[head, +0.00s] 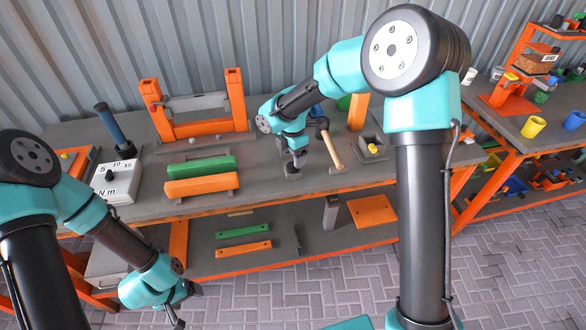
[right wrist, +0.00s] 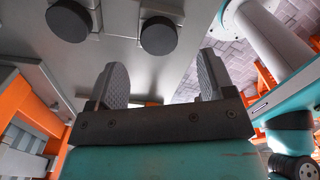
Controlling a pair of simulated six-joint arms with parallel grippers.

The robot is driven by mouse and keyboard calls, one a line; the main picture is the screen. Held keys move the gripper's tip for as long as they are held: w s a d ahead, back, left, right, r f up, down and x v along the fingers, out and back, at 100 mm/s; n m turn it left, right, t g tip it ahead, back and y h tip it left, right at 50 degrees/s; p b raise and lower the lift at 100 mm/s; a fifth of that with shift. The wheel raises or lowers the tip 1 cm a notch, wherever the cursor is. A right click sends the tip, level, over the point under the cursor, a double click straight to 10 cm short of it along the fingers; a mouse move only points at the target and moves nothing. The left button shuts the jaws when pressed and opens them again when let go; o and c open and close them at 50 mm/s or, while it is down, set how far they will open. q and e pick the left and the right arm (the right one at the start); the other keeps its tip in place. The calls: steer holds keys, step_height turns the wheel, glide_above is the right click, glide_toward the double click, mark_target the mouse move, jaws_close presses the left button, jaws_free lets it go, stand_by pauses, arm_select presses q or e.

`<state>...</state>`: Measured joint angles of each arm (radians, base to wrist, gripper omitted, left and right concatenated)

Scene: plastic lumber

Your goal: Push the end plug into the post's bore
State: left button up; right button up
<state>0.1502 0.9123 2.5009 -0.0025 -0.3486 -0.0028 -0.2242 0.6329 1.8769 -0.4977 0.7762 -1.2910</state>
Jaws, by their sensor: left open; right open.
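My right gripper (head: 293,164) hangs low over the middle of the bench in the head view, its fingers pointing down. In the right wrist view it (right wrist: 162,85) is open, with nothing between its fingers. Two flat black discs (right wrist: 68,20) (right wrist: 160,35) show on a grey surface beyond the fingertips; I cannot tell whether either is the end plug. My left gripper (head: 187,308) is open and empty, low in front of the bench.
An orange bar (head: 202,186) and a green bar (head: 199,168) lie on the bench, left of my right gripper. Behind them stands an orange frame (head: 205,128). A wooden-handled mallet (head: 333,151) lies close right. A torque box (head: 118,182) stands left. The lower shelf (head: 290,238) holds several pieces.

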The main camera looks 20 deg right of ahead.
step_height(320, 180, down, 5)
steer(key=shift+w+d, duration=0.1)
steer(key=shift+d, duration=0.05)
stand_by(0.5)
steer(key=c, duration=1)
steer(key=shift+r, duration=0.1)
steer(key=shift+r, duration=1.25)
steer(key=s+a, duration=0.1)
steer(key=s, duration=0.4)
steer(key=s+a+r, duration=0.1)
steer(key=s+a, duration=0.1)
steer(key=s, duration=0.3)
steer(key=s+a+r, duration=0.1)
steer(key=s, duration=0.4)
steer(key=shift+s+a+r, duration=0.2)
steer(key=shift+a, duration=0.05)
